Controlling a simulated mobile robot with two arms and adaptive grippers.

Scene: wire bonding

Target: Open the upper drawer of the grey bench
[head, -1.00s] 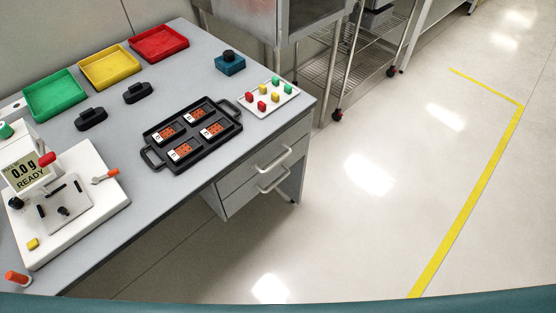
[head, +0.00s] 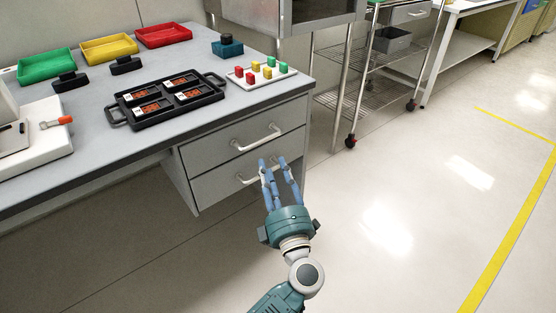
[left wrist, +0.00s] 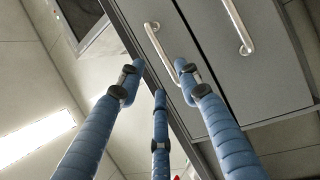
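The grey bench (head: 120,165) has two drawers at its right end, and both look closed. The upper drawer (head: 215,150) has a pale bar handle (head: 257,138), which also shows in the left wrist view (left wrist: 158,52). The lower drawer (head: 215,188) has a similar handle (head: 246,180), partly hidden behind my fingers; it also shows in the left wrist view (left wrist: 238,28). My left gripper (head: 276,165) is open and empty, its blue fingers spread and pointing at the drawer fronts. In the head view its tips overlap the lower handle, below the upper one. My right gripper is out of view.
On the bench top are a black tray (head: 118,112) with orange-marked pieces, a white plate (head: 283,74) with coloured blocks, and green, yellow and red bins. A wire shelf cart (head: 345,105) stands behind. The floor to the right is clear.

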